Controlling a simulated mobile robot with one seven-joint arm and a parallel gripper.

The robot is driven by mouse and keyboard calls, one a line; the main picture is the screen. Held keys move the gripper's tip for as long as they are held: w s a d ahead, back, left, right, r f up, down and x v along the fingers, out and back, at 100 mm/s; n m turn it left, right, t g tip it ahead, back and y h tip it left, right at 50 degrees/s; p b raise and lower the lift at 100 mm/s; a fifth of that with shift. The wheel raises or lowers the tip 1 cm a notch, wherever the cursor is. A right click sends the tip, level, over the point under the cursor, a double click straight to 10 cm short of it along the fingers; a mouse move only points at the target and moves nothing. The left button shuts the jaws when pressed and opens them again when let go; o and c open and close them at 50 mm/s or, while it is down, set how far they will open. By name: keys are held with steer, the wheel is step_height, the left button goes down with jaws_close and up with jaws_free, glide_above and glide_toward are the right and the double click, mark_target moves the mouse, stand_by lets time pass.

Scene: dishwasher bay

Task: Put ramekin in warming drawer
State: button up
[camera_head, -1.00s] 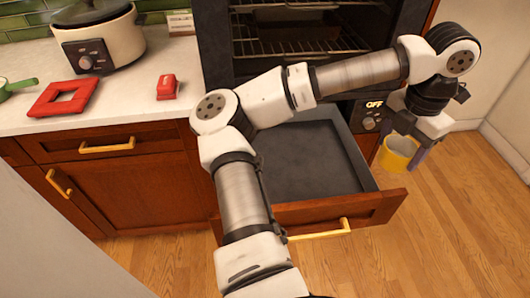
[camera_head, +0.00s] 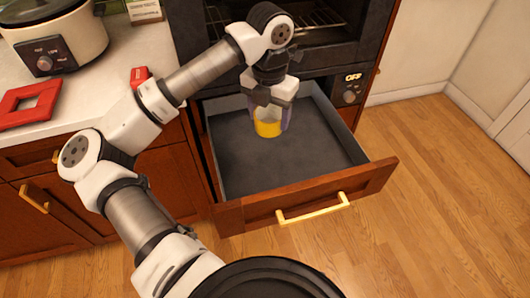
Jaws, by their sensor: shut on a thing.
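The ramekin (camera_head: 268,128) is a small yellow cup with a pale upper part. My gripper (camera_head: 270,115) points down and is shut on it, with a finger at each side. The warming drawer (camera_head: 230,165) is pulled out below the oven; it has a dark grey floor, a wooden front and a gold handle. The ramekin shows over the rear middle of the drawer's floor, inside its walls. I cannot tell whether its base touches the floor. My gripper's body hides part of the drawer's back.
The oven (camera_head: 340,45) with wire racks stands above the drawer. On the counter (camera_head: 100,85) at left are a slow cooker (camera_head: 60,40), a red square frame (camera_head: 28,105) and a small red object (camera_head: 139,76). The drawer floor around the ramekin is bare.

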mark_target(269, 132)
step_height(269, 132, down, 18)
steer(key=p, duration=0.3)
steer(key=shift+r, duration=0.15)
steer(key=o, duration=1.1)
step_height(269, 132, up, 12)
steer(key=shift+b, duration=1.05)
